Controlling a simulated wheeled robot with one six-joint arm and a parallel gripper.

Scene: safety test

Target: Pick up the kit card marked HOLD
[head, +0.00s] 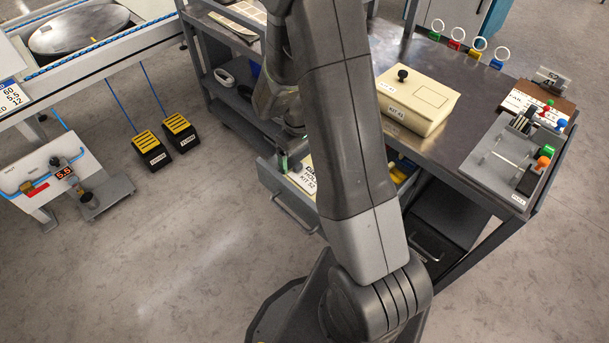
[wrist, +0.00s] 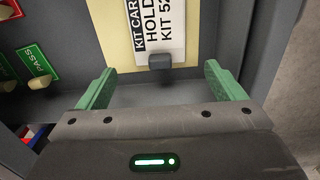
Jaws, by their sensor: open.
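The kit card marked HOLD, KIT 52 (wrist: 163,28), is white with a black top strip, on a cream backing. In the head view the card (head: 303,180) lies in the pulled-out drawer (head: 268,172), partly hidden by my arm. A dark knob (wrist: 160,62) sits at the card's lower edge. My gripper (wrist: 160,70) is open and empty, its green fingers apart on either side of the knob, with the card just beyond the fingertips. In the head view my gripper (head: 287,150) is over the drawer, mostly hidden by my wrist.
A green PASS tag (wrist: 37,62) and a red tag (wrist: 8,65) lie left of the card. Drawer walls stand close on the right. A cream KIT 43 box (head: 425,98) and a clamp fixture (head: 510,155) stand on the bench top (head: 455,140).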

